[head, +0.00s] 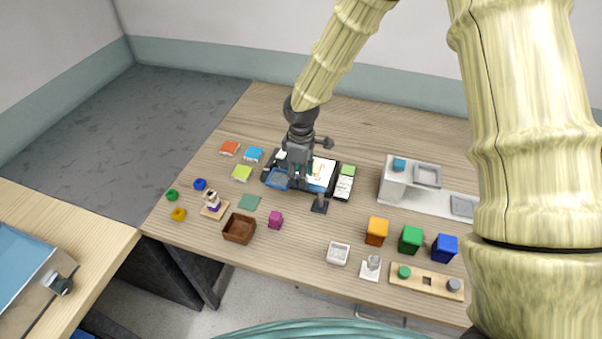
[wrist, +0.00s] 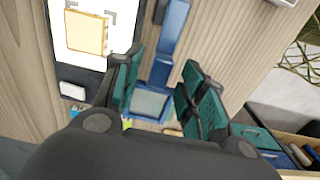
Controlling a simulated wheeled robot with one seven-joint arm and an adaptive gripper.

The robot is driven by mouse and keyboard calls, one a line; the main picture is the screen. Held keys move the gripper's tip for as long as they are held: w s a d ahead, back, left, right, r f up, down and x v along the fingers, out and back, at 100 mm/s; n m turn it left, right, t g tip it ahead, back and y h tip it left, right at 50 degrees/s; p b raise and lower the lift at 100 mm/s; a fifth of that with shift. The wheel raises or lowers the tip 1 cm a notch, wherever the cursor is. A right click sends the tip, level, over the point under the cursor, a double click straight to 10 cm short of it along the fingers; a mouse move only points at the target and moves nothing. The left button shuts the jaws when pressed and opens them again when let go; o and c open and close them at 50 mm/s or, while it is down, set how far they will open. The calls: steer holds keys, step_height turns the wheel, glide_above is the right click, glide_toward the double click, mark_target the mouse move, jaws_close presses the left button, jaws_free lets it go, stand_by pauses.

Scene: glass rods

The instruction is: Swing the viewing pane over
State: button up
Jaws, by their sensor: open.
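The viewing pane looks like a blue-framed, greyish see-through square (head: 278,180) at the left end of a black-edged panel with a lit white face (head: 326,178). In the wrist view the greyish pane (wrist: 150,104) hangs on a blue arm (wrist: 170,42). An orange-framed square (wrist: 88,32) lies on the lit white face beside it. My gripper (head: 299,176) is over the panel's left part, above the pane. In the wrist view its two dark teal fingers (wrist: 160,72) stand apart on either side of the blue arm. I cannot tell if either touches it.
A dark upright stand (head: 320,204) is just in front of the panel. A brown box (head: 239,229) and a magenta block (head: 276,220) stand nearer the front edge. Bare table lies behind the panel.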

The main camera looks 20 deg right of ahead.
steer(key=shift+f, duration=0.55)
jaws_close()
